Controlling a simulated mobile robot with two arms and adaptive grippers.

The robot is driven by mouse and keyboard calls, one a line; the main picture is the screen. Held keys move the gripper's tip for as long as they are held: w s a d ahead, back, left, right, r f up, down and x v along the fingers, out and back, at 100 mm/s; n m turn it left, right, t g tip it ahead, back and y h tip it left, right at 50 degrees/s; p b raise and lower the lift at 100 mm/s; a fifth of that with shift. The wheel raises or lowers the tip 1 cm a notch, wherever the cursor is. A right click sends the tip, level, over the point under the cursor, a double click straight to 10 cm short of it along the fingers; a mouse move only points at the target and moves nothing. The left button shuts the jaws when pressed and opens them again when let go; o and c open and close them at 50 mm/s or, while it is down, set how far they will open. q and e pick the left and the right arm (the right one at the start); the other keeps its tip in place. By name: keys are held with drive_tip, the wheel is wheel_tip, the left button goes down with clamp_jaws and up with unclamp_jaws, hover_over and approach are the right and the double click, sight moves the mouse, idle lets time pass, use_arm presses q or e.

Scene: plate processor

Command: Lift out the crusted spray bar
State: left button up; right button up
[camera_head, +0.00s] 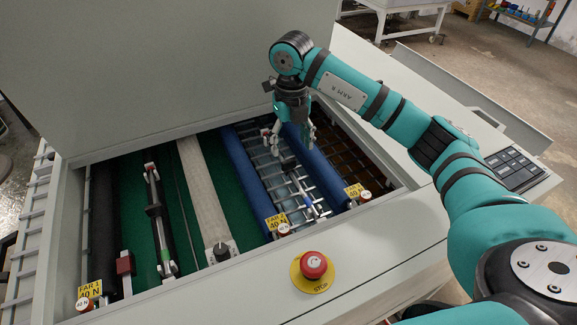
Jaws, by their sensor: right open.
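My right gripper (289,140) hangs pointing down over the open machine, its fingers spread and empty. It is above the bay between the two blue rollers, the left one (247,180) and the right one (325,172). A thin pale bar with a blue part (315,204) runs lengthwise in that bay, over a grid of metal rods. It looks like the spray bar; crust on it is too small to make out. The gripper covers the bar's far end, and I see no contact between them. My left gripper is not in view.
A raised lid (170,65) stands behind the bay. A red stop button (314,264) sits on the front rim. Left of the rollers are a pale slat (203,190), a dark bar (160,220) and a black roller (104,220). A keypad (515,168) is at right.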

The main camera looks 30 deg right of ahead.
sight(289, 161)
drive_tip(key=shift+s+f, duration=0.1)
drive_tip(key=shift+f, duration=0.6)
drive_tip(key=f+p, duration=0.1)
drive_tip(key=f, duration=0.1)
drive_tip(key=a+f+p, duration=0.1)
drive_tip(key=f, duration=0.1)
drive_tip(key=shift+s+p, duration=0.2)
drive_tip(key=shift+p, duration=0.2)
drive_tip(key=shift+d+f, duration=0.1)
drive_tip(key=shift+f, duration=0.6)
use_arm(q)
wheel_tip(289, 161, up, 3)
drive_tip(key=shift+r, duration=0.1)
use_arm(e)
drive_tip(key=shift+w, duration=0.1)
clamp_jaws()
